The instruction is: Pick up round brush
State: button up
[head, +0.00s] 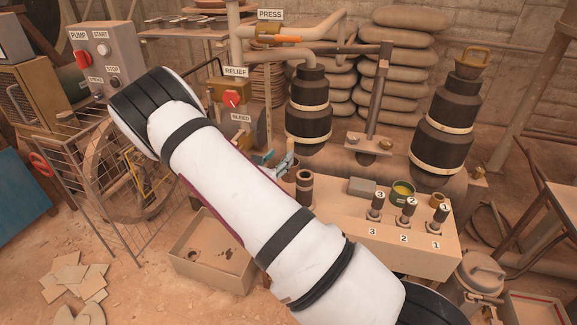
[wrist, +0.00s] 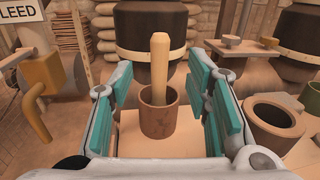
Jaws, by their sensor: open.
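The round brush (wrist: 160,66) shows in the wrist view as a pale wooden handle standing nearly upright in a brown cup (wrist: 158,122). Its bristle end is hidden inside the cup. My gripper (wrist: 166,88) is open, with a teal-padded finger on each side of the handle and no visible contact. The cup sits just below and between the fingers.
A wider brown pot (wrist: 274,122) stands close right of the gripper. Dark press cylinders (head: 308,110) stand behind. The relief panel (head: 232,95) is at left.

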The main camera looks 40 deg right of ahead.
aim_at(289, 147)
jog(key=x, duration=0.3)
jog(key=shift+d+b, duration=0.15)
jog(key=shift+b, duration=0.15)
jog(key=b+x, duration=0.2)
jog(key=x, duration=0.3)
jog(key=shift+w+f, duration=0.1)
jog(key=shift+f, duration=0.1)
jog(key=shift+c, duration=0.3)
grip_shut()
